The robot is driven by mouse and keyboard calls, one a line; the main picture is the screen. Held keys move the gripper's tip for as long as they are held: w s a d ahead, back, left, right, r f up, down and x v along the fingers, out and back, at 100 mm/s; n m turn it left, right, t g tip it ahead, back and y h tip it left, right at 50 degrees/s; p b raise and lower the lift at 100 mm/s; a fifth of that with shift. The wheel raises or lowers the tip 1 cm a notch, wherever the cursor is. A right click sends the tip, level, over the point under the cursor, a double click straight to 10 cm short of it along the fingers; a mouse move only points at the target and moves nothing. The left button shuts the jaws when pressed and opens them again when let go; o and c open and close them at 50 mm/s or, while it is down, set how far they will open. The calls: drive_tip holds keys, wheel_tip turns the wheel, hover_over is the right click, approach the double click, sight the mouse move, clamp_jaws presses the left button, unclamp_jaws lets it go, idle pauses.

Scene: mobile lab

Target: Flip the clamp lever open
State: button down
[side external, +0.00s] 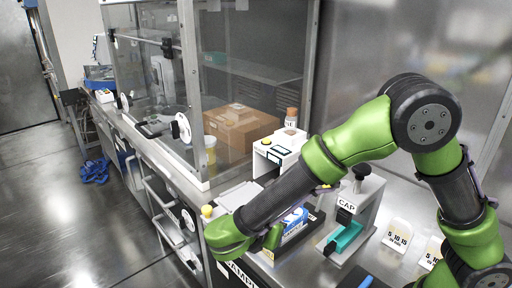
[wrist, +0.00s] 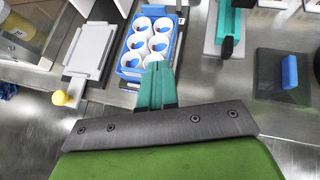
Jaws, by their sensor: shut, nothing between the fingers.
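No part is marked as the clamp lever, so I cannot tell for certain which one it is. A yellow ball knob (side external: 207,211) sits at the front of a white flat plate (side external: 238,196); in the wrist view the knob (wrist: 62,98) is at the left. A teal holder (side external: 345,238) lies below the CAP stand (side external: 368,200); in the wrist view it shows at the top with a black handle (wrist: 228,45). My gripper (side external: 271,238) is at the bench front; its teal fingers (wrist: 157,88) are together and empty, beside the cup tray.
A blue tray of white cups (wrist: 145,42) lies just beyond my fingers. A blue upright tab (wrist: 289,72) stands on a dark base at right. A glass enclosure (side external: 245,90) rises behind. White labelled cards (side external: 397,235) stand at the right.

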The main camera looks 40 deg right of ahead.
drive_tip(key=w+r+n, duration=0.1)
drive_tip(key=r+n+h, duration=0.1)
drive_tip(key=shift+w+d+r+n+t, duration=0.2)
drive_tip(key=shift+w+r+n+t, duration=0.1)
drive_tip(key=shift+w+t, duration=0.1)
drive_tip(key=shift+f, duration=0.1)
drive_tip(key=x, duration=1)
drive_tip(key=shift+d, duration=0.25)
drive_tip(key=shift+w+d+r, duration=0.25)
drive_tip(key=shift+w+d, duration=0.05)
drive_tip(key=shift+d, duration=0.2)
drive_tip(key=shift+w+d+r, duration=0.2)
drive_tip(key=shift+w+d, duration=0.05)
drive_tip(key=shift+d, duration=0.2)
drive_tip(key=shift+w+d+r, duration=0.25)
drive_tip(key=shift+w+d, duration=0.1)
drive_tip(key=shift+d, duration=0.2)
drive_tip(key=shift+d+r, duration=0.25)
drive_tip(key=shift+d, duration=0.05)
